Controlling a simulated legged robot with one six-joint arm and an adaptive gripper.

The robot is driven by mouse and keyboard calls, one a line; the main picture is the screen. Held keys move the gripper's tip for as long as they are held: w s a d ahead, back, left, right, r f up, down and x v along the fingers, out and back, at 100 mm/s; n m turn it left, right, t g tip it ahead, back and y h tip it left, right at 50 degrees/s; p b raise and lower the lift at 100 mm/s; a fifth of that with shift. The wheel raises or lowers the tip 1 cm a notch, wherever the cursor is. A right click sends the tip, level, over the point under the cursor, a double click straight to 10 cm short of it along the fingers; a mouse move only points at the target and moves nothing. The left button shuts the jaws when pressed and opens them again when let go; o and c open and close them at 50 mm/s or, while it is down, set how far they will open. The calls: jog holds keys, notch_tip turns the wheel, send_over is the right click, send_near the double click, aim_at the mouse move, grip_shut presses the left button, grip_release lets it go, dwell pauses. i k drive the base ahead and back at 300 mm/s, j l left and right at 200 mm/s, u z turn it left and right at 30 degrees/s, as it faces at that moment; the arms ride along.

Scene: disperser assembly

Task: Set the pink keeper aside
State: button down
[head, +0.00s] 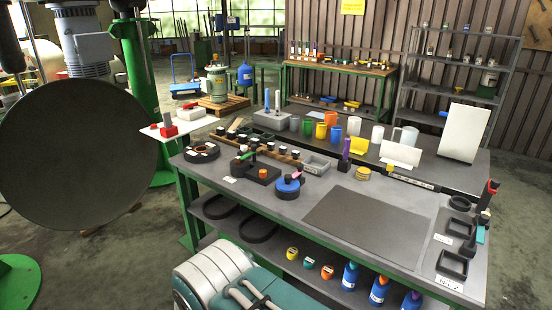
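A small pink piece (298,169), which looks like the pink keeper, is at the blue round part (287,188) on the near part of the grey workbench. It is too small to tell whether it rests on the blue part or is fixed to it. The blue part sits on a dark round base. My gripper is not in view.
The dark mat (368,228) is bare. Black square holders (452,264) line the right end.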

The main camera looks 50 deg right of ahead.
aim_at(298, 174)
jog(key=i+l+z, duration=0.35)
jog(key=i+l, duration=0.45)
